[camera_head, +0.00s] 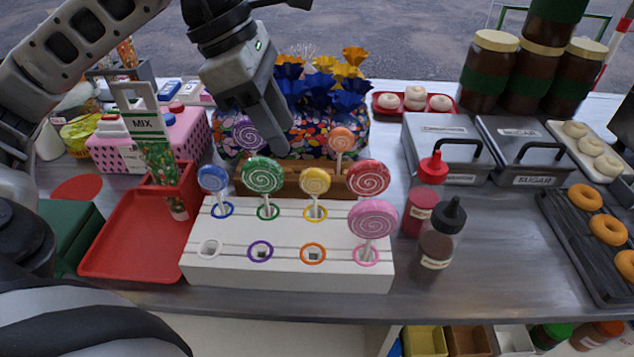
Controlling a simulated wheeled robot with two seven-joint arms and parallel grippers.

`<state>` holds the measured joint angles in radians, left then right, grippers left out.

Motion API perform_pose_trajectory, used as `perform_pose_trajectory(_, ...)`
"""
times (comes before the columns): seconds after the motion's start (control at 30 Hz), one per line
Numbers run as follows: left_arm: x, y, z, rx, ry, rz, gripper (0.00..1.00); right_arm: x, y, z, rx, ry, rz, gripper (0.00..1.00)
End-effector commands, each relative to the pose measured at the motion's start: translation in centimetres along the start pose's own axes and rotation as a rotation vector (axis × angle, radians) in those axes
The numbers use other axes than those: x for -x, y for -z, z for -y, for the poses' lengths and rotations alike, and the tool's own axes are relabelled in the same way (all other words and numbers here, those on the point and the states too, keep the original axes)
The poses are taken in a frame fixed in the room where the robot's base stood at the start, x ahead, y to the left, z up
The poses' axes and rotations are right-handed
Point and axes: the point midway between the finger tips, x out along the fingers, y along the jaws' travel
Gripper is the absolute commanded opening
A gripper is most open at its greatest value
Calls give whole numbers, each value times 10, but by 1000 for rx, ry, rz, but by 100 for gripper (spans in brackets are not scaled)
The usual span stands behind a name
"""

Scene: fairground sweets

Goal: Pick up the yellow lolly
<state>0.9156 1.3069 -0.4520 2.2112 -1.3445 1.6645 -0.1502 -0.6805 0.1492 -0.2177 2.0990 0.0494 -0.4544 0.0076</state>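The yellow lolly (315,182) stands upright in the white stand, at the yellow-ringed hole in the back row. The green lolly (262,175) is to its left and the red lolly (368,178) to its right. My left gripper (272,142) hangs above and behind the stand, up and left of the yellow lolly and apart from it. Its fingers point down, near the purple lolly (246,134); their opening cannot be made out. My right gripper is not in view.
The white stand (290,275) also holds blue and pink lollies. An orange lolly (342,139) stands in the wooden rack behind. A red tray (135,262) lies left; a red-capped bottle (424,195) and a black-capped bottle (440,240) stand close on the right.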

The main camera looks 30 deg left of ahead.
Motion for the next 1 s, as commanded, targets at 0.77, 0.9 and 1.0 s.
perform_pose_trajectory(0.77,-98,-8,-3,0,4,3,40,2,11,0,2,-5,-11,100)
perform_pose_trajectory(0.9,-102,-8,-3,0,2,3,40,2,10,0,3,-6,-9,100)
perform_pose_trajectory(1.0,-102,-8,-3,0,2,3,40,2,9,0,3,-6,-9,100)
